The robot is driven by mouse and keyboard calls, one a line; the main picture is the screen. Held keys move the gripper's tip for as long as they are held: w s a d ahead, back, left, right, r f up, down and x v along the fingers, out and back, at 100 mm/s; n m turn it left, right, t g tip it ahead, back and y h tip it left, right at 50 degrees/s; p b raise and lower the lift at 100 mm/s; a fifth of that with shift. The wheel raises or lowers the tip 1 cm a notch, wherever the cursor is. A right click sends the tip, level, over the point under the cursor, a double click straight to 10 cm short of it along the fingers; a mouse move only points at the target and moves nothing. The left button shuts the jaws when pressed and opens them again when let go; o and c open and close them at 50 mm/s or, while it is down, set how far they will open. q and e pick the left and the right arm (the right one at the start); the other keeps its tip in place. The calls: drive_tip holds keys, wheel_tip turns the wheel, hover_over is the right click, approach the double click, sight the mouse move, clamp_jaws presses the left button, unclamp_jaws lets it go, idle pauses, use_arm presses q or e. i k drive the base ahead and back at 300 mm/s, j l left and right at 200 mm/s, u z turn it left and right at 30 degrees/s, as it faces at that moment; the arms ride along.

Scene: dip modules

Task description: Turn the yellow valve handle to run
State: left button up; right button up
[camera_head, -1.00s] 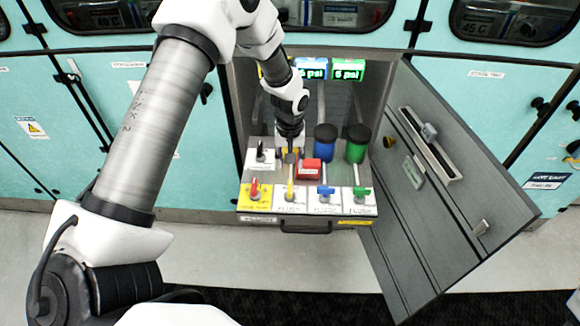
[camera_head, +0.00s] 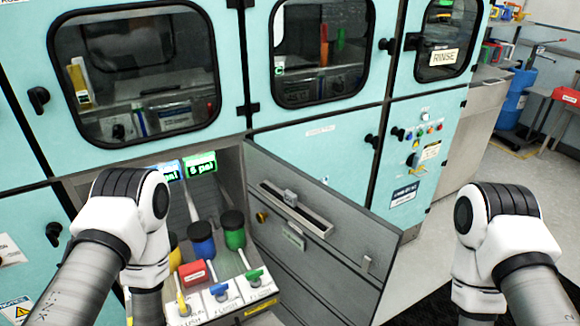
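The yellow valve handle (camera_head: 181,303) stands upright on a white plate, at the left of the visible row on the open drawer panel. A blue handle (camera_head: 219,291) and a green handle (camera_head: 254,276) sit on white plates to its right. My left arm comes in from the left and its lower part runs down just left of the yellow handle. It covers the left side of the panel. My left gripper is not visible. My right arm stands at the right, apart from the panel, and its gripper is not visible either.
A red block (camera_head: 193,273) sits behind the handles, with a blue container (camera_head: 201,241) and a green container (camera_head: 233,230) behind it. An open grey door (camera_head: 320,235) stands right of the panel. Teal cabinets (camera_head: 330,150) with windows rise behind. Floor is open at right.

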sight(183, 307)
drive_tip(key=u, duration=1.2)
